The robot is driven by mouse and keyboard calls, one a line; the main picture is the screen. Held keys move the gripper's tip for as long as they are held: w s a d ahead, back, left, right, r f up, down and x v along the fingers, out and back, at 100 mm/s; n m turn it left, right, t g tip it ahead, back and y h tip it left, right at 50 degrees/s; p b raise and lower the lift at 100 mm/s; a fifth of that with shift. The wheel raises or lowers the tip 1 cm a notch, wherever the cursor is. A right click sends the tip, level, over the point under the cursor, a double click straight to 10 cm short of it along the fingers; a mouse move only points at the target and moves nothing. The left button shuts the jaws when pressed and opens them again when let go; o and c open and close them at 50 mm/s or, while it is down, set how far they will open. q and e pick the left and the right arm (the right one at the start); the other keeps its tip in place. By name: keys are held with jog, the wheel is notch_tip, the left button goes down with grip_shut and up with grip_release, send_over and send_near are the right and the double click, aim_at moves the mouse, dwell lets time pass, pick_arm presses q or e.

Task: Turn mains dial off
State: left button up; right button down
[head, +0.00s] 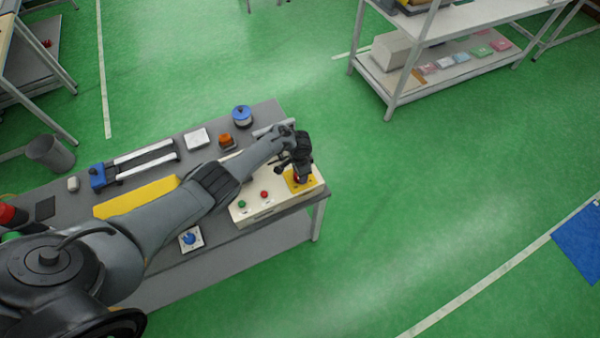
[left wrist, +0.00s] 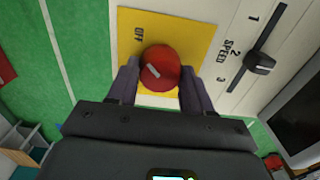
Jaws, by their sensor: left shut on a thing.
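The mains dial (left wrist: 165,62) is a round red knob on a yellow plate (left wrist: 195,35) marked OFF, on a cream control box (head: 260,208). A short pale mark lies slanted on the knob; I cannot tell which end points. My left gripper (left wrist: 160,76) is shut on the dial, one dark finger on each side. In the head view my left gripper (head: 300,172) reaches down over the yellow plate (head: 304,186) and mostly hides the dial. My right gripper is not in view.
A black speed slider (left wrist: 260,64) marked 1 to 3 is beside the plate. Green (head: 241,204) and red (head: 264,195) buttons sit on the box. An orange beacon (head: 226,141) and a blue spool (head: 242,116) stand behind.

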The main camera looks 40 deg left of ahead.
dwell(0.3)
pick_arm(q)
jog(key=o, duration=1)
jog(key=shift+o, duration=0.2)
notch_tip(320, 180, up, 11)
jog(key=p, duration=0.4)
jog(key=shift+f, duration=0.15)
